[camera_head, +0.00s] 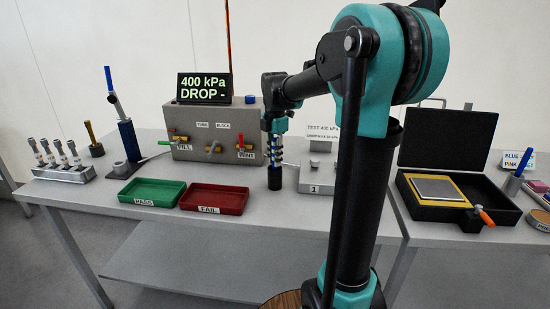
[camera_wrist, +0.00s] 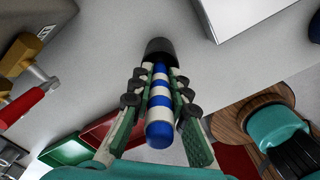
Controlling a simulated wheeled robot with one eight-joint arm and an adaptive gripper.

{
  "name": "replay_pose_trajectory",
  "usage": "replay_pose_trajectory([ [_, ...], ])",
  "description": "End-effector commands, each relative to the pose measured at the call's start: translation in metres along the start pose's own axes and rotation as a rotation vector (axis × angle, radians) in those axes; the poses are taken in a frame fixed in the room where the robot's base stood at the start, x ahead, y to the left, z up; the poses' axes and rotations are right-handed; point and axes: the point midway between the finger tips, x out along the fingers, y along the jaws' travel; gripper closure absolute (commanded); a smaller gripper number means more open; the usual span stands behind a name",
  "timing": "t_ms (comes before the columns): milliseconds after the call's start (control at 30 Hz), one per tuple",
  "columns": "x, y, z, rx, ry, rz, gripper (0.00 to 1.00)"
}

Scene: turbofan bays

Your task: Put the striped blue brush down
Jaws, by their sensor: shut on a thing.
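The striped blue brush (camera_wrist: 159,105) has a blue-and-white banded handle and a black end (camera_wrist: 160,49). My gripper (camera_wrist: 158,88) is shut on its handle, one finger on each side. In the head view, my gripper (camera_head: 275,140) points down over the table, right of the red tray. The brush (camera_head: 275,154) hangs upright there, its black end lowest, at or very near the tabletop. I cannot tell whether it touches. Part of the handle is hidden by the fingers.
A red FAIL tray (camera_head: 214,199) and a green PASS tray (camera_head: 152,192) lie left of the brush. A grey test box (camera_head: 216,131) with valves stands behind. A grey fixture (camera_head: 317,178) marked 1 is close on the right. Bare tabletop lies in front.

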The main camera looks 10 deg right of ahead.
Motion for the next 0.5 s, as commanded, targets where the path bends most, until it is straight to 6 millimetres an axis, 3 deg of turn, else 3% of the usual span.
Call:
replay_pose_trajectory([
  [200,0.0041,0.0,0.0,0.0,0.0,0.0,1.0],
  [233,0.004,-0.0001,-0.0001,0.0,0.0,0.0,0.81],
  [300,0.0038,-0.0001,0.0,0.0,0.0,0.0,0.73],
  [400,0.0037,-0.0001,0.0,0.0,0.0,0.0,0.63],
  [500,0.0037,0.0,0.0,0.0,0.0,0.0,0.63],
])
